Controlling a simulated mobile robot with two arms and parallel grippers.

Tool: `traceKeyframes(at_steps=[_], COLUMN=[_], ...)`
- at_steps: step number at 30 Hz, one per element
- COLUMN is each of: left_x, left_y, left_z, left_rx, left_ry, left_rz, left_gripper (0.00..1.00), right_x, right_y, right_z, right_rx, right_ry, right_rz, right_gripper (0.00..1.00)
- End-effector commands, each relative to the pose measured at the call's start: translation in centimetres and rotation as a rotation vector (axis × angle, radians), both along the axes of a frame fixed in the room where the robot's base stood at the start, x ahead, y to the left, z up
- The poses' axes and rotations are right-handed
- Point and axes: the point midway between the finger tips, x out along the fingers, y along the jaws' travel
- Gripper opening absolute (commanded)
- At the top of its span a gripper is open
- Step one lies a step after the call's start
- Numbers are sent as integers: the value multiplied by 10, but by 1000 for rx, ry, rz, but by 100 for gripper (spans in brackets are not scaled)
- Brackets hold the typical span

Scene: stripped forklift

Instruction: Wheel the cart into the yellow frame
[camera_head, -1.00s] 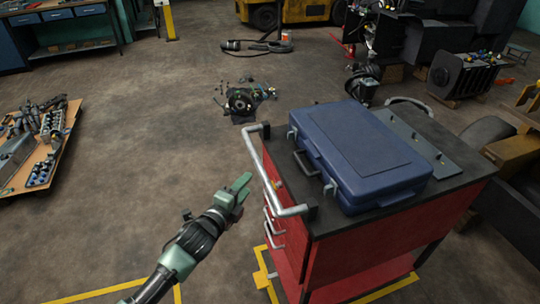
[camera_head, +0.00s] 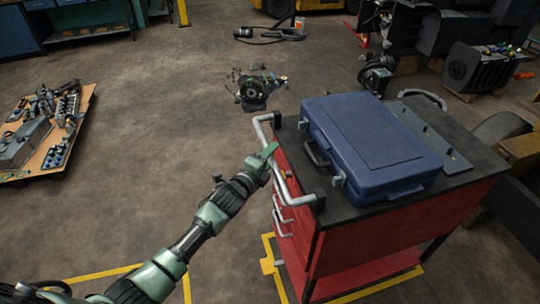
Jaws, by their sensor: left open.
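The red cart (camera_head: 370,236) stands at the right with a dark top and a silver push handle (camera_head: 284,178) on its left side. A blue case (camera_head: 366,142) lies on the top. The yellow frame (camera_head: 268,267) is marked on the floor around the cart's base; its lines show in front and to the left, and the rest is hidden by the cart. My left gripper (camera_head: 268,160) is open at the handle, its green fingertips overlapping the bar in the picture; I cannot tell if they touch. My right gripper is out of view.
A second yellow floor line (camera_head: 110,275) runs at the lower left. A pallet of parts (camera_head: 45,135) lies at the left. An engine part (camera_head: 255,90) and a hose tool (camera_head: 268,34) lie on the floor ahead. Dark machinery (camera_head: 465,62) stands at the right.

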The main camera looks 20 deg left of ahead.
Motion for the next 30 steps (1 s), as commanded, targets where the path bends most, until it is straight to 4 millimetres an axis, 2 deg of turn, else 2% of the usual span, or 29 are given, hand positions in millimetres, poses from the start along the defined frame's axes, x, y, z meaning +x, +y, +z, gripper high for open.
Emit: traceKeyframes(at_steps=[1,3,6,30], left_x=[0,0,0,-1], left_y=[0,0,0,1], left_z=[0,0,0,-1], left_rx=[0,0,0,1], left_ry=[0,0,0,2], left_rz=[0,0,0,1], left_gripper=[43,24,0,0], right_x=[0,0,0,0], right_y=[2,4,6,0], right_z=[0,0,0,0], right_rx=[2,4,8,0], right_ry=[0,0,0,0], right_rz=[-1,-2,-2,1], right_gripper=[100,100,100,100])
